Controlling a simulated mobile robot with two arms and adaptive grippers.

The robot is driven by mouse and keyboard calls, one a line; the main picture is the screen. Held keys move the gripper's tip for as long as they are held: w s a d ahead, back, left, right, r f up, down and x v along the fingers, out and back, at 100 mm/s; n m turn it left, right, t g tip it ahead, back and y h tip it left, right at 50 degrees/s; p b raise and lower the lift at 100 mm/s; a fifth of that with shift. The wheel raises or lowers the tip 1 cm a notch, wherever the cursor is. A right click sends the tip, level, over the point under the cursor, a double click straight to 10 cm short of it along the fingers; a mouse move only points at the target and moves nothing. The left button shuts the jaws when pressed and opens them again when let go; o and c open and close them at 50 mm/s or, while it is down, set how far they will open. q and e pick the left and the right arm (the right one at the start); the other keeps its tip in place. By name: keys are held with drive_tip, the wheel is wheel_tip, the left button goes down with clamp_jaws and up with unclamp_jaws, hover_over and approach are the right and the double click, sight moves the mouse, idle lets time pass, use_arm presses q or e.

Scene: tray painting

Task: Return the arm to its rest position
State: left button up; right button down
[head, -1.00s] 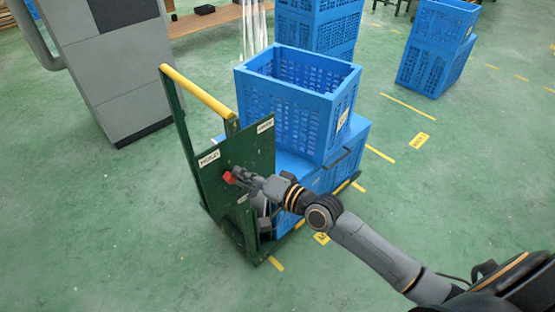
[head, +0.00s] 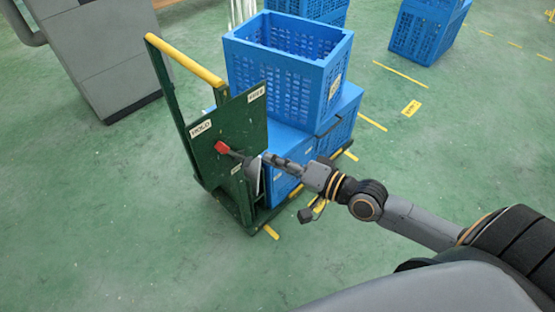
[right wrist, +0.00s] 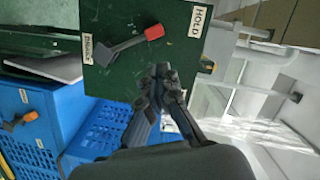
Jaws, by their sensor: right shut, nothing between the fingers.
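The dark green panel (head: 232,125) of a trolley carries a lever with a red knob (head: 221,147). The knob points towards the label reading HOLD (head: 200,128); a second label (head: 256,94) sits at the panel's upper right. In the right wrist view, the red knob (right wrist: 155,32) stands clear of my fingers, beyond their tips. My right gripper (head: 268,158) is shut and empty, just right of the lever in the head view. It also shows shut in the right wrist view (right wrist: 162,70). My left gripper is not in view.
The trolley has a yellow handle bar (head: 185,60). A grey cabinet (head: 95,50) stands at the left. The green floor in front is clear.

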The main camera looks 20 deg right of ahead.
drive_tip(key=shift+s+d+r, duration=0.1)
drive_tip(key=shift+s+d, duration=0.1)
drive_tip(key=shift+s, duration=0.15)
idle(0.3)
